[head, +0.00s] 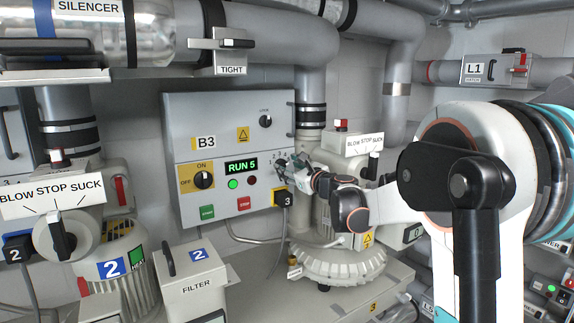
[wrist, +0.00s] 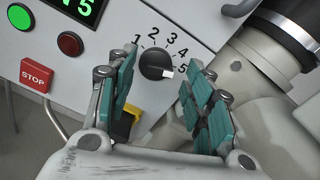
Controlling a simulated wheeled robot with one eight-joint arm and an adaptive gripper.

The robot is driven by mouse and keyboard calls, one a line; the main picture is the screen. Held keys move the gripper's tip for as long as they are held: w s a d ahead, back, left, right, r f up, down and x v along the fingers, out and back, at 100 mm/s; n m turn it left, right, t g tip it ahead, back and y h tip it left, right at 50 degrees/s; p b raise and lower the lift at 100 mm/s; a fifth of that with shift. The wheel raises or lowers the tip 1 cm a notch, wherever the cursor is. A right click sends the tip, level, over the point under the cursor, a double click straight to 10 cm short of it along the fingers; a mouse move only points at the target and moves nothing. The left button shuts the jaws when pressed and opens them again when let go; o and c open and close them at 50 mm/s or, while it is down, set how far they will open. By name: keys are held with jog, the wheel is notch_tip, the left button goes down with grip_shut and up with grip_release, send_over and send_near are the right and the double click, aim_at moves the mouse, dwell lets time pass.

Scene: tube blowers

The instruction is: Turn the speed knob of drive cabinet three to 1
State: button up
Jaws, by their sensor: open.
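Drive cabinet B3 (head: 228,110) is a grey box on the wall in the head view. Its green display (head: 241,166) reads RUN 5. The speed knob (wrist: 155,63) is a round black dial on a white scale numbered 1 to 5. Its white mark points to the lower right, near the 5. My gripper (wrist: 158,82) is open, with its teal-padded fingers to the left and right of the knob in the picture. Nothing is between them, and I cannot tell how far the tips are from the panel. In the head view my gripper (head: 302,170) partly covers the knob.
A red STOP button (wrist: 36,75) and a yellow plug (wrist: 130,122) are close by the left finger. A pale pipe fitting (wrist: 240,75) lies behind the right finger. An ON/OFF switch (head: 204,180) and a blow/stop/suck valve (head: 350,142) flank the work spot.

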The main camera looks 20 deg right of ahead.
jog(key=shift+w+a, duration=0.15)
jog(key=shift+w, duration=0.65)
jog(key=shift+c, duration=0.4)
jog(key=shift+s, duration=0.1)
jog(key=c, duration=1)
jog(key=shift+o, duration=0.2)
